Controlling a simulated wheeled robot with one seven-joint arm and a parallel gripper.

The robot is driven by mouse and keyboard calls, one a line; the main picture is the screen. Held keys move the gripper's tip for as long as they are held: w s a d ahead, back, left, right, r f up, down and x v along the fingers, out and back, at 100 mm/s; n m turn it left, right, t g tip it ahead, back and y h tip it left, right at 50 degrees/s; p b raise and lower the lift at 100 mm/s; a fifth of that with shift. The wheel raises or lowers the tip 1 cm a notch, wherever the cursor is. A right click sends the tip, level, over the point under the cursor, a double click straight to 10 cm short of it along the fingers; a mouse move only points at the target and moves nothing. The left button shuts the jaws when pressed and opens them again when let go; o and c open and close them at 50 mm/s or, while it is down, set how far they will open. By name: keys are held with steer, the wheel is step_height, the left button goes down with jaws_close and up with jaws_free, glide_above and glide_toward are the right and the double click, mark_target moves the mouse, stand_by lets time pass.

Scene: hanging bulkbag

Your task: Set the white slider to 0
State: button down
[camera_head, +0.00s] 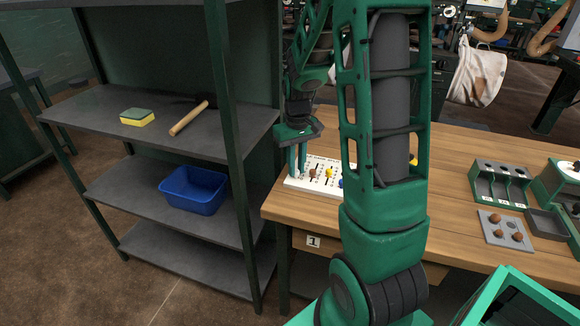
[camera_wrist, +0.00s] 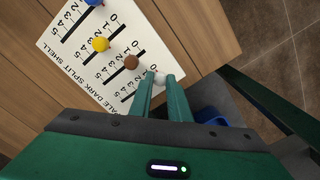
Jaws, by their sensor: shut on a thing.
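A white slider panel (camera_wrist: 82,62) lies on the wooden table, with numbered scales and a row of printed labels. The white slider knob (camera_wrist: 160,78) is between my fingertips in the wrist view; its exact scale mark is hidden by the fingers. My gripper (camera_wrist: 160,83) is shut on this knob. In the head view my gripper (camera_head: 297,172) reaches down to the left end of the panel (camera_head: 302,184), and the white knob cannot be made out there. Brown (camera_wrist: 131,62), yellow (camera_wrist: 100,44) and blue (camera_wrist: 95,2) knobs stand beside it in their own slots.
A dark shelf (camera_head: 90,112) at left holds a sponge (camera_head: 137,117), a hammer (camera_head: 189,117) and a blue bin (camera_head: 194,189). To the right on the table are a slotted green rack (camera_head: 499,183) and a grey tray (camera_head: 503,230) with brown pieces.

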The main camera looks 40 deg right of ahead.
steer(key=shift+s+a, duration=0.1)
steer(key=shift+a, duration=0.15)
steer(key=c, duration=1.7)
jaws_free()
steer(key=shift+o, duration=0.2)
steer(key=shift+d+r, duration=0.1)
steer(key=shift+r, duration=0.3)
step_height(320, 180, up, 10)
